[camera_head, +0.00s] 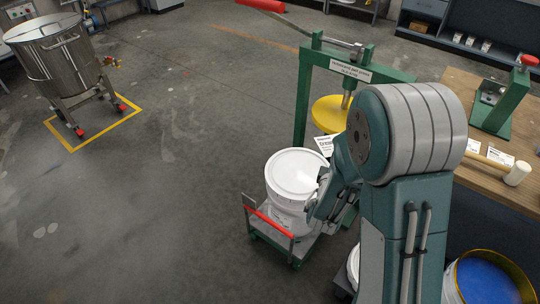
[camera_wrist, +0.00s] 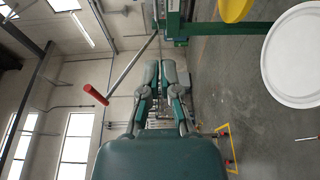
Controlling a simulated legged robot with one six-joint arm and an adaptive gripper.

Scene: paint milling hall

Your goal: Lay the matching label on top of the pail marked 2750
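A white pail with a white lid (camera_head: 295,174) stands upright on a small trolley. Its lid also shows at the right edge of the wrist view (camera_wrist: 294,58). No number is readable on it. My gripper (camera_head: 328,162) is beside the lid's right side in the head view, partly hidden by my arm. A small printed white label (camera_head: 324,145) shows at its tips, apart from the lid's middle. In the wrist view my gripper's fingers (camera_wrist: 165,66) are close together; the label is not distinct there, seemingly edge-on. Its print is too small to read.
The trolley (camera_head: 270,219) has a red handle. A green press with a yellow disc (camera_head: 330,114) stands just behind. A wooden bench (camera_head: 463,84) at right holds more labels (camera_head: 499,157) and a mallet (camera_head: 516,174). A blue-filled drum (camera_head: 487,283) is front right.

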